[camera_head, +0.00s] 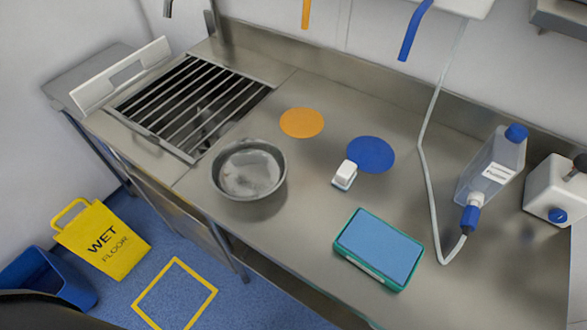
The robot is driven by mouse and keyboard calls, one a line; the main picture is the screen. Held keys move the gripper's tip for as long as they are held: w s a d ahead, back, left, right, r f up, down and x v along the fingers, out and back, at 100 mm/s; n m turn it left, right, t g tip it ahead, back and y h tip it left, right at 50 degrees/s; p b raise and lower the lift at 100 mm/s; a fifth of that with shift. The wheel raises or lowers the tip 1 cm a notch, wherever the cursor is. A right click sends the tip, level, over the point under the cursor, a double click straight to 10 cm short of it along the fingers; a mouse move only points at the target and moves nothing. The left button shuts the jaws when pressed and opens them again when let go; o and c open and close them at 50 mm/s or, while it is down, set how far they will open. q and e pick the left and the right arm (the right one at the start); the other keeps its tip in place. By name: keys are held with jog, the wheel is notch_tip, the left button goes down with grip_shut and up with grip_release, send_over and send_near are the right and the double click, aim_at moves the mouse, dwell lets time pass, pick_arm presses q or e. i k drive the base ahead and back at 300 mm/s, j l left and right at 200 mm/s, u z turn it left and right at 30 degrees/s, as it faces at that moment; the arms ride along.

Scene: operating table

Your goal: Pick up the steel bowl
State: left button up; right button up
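The steel bowl (281,170) is a round, shiny metal bowl standing upright on the steel counter (310,210), near its front edge and just right of the barred sink. Its inside shows a pale, mottled patch. Nothing touches it from above. Neither of my grippers shows in the head view. A dark rounded shape at the bottom left corner cannot be made out clearly.
Near the bowl are an orange disc (302,122), a blue disc (371,154), a small white block (344,174) and a teal-edged box (379,249). A barred sink (190,105) lies left. A clear bottle (492,170) and hose stand right. A yellow wet-floor sign (103,240) stands below.

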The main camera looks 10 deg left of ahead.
aim_at(247, 171)
jog(key=j+z, duration=0.4)
jog(key=k+j+z, duration=0.2)
jog(key=z, duration=0.15)
jog(key=k+j+z, duration=0.1)
jog(key=j+z, duration=0.15)
jog(key=z, duration=0.15)
jog(key=k+j, duration=0.2)
